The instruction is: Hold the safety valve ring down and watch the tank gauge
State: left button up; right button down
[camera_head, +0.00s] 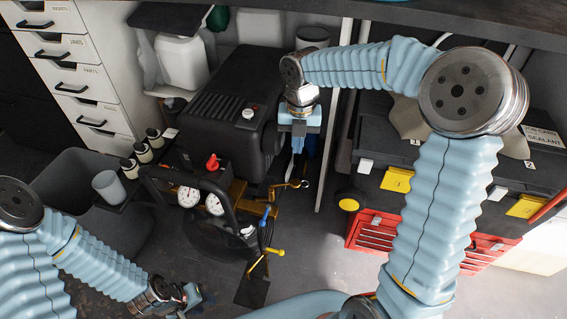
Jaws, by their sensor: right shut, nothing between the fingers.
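A black compressor (225,105) stands on the floor under the bench. Two round white gauges, a left gauge (188,196) and a right gauge (214,204), face up at its front; their needles are too small to read. A small ring (304,184) shows at the end of a brass fitting right of the compressor; I cannot tell for sure that it is the safety valve ring. My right gripper (298,146) points down above this fitting, shut and empty, apart from the ring. My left gripper (192,298) is low at the bottom, away from the compressor; its finger opening is unclear.
A red knob (212,162) and a black handle bar stand by the gauges. Blue and yellow valve levers (267,214) are in front. A grey bin (75,175) and drawers (75,75) are left.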

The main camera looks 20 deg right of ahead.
aim_at(299, 182)
jog(key=shift+w+d+r+n, duration=0.2)
jog(key=shift+r+n, duration=0.1)
jog(key=shift+r, duration=0.15)
jog(key=shift+f, duration=0.1)
notch_tip(299, 182, down, 14)
jog(key=shift+a+r+b, duration=0.1)
jog(key=shift+b, duration=0.4)
jog(key=shift+s+d+f, duration=0.15)
jog(key=shift+d+f, duration=0.1)
jog(key=shift+f, duration=0.25)
jog(key=shift+s+d+f, duration=0.1)
jog(key=shift+d+f, duration=0.15)
jog(key=shift+f, duration=0.25)
dwell(5.3)
